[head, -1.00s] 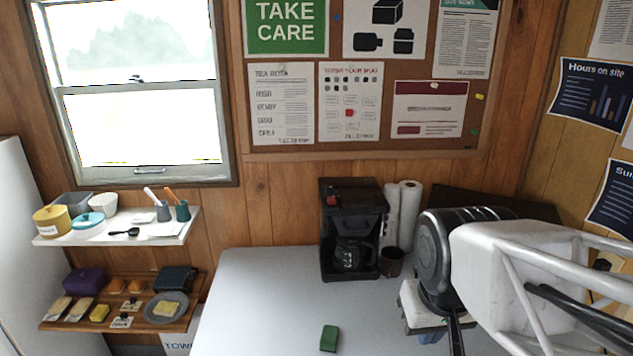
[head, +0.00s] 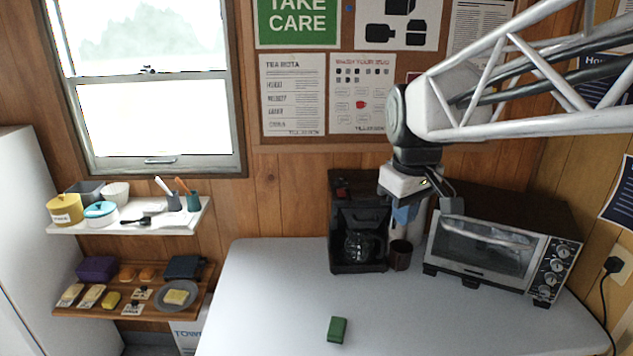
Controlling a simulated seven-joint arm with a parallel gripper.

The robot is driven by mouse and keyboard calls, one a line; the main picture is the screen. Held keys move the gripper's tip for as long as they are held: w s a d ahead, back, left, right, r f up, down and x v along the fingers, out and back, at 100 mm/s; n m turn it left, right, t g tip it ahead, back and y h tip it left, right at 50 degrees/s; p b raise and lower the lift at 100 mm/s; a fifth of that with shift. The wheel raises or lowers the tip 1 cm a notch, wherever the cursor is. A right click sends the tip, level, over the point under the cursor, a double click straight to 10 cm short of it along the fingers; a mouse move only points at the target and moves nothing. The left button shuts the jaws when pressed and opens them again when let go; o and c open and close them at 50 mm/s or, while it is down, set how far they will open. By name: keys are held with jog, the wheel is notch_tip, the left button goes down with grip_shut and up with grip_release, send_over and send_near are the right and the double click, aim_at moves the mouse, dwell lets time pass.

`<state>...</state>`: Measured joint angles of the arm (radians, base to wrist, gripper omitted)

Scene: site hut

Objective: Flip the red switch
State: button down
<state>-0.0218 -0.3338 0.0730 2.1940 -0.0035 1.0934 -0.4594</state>
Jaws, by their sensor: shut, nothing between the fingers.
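The black coffee maker (head: 345,255) stands at the back of the table with a glass jug in it. A small red switch (head: 342,191) shows on the upper left of its front; which way it is tipped is too small to tell. My gripper (head: 404,216) is shut and empty, pointing down. It hangs to the right of the coffee maker's upper part, apart from the switch, in front of the paper rolls. Nothing covers the switch.
A toaster oven (head: 490,246) with knobs stands to the right, below my arm. A dark mug (head: 400,255) stands beside the coffee maker. A green block (head: 337,329) lies near the table's front. The table (head: 270,290) is clear at left.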

jog(key=w+a+r+n+g, duration=0.1)
jog(key=w+r+n, duration=0.15)
jog(key=w, duration=0.75)
jog(key=w+a+r+n+g, duration=0.15)
jog(key=w+n, duration=0.25)
jog(key=w, duration=0.6)
jog(key=n, duration=0.5)
send_over(342, 192)
notch_tip(342, 192, down, 3)
jog(key=shift+w+f+n+g, duration=0.15)
jog(key=shift+w+f+n, duration=0.1)
jog(key=shift+w, duration=0.25)
jog(key=shift+w+f+n+g, duration=0.1)
jog(key=shift+w+f+n, duration=0.1)
jog(key=shift+w, duration=0.3)
jog(key=shift+f, duration=0.1)
jog(key=f, duration=0.4)
jog(key=s+f, duration=0.1)
jog(key=f, duration=0.4)
jog(key=s+f, duration=0.1)
jog(key=f, duration=0.3)
jog(key=shift+f, duration=0.35)
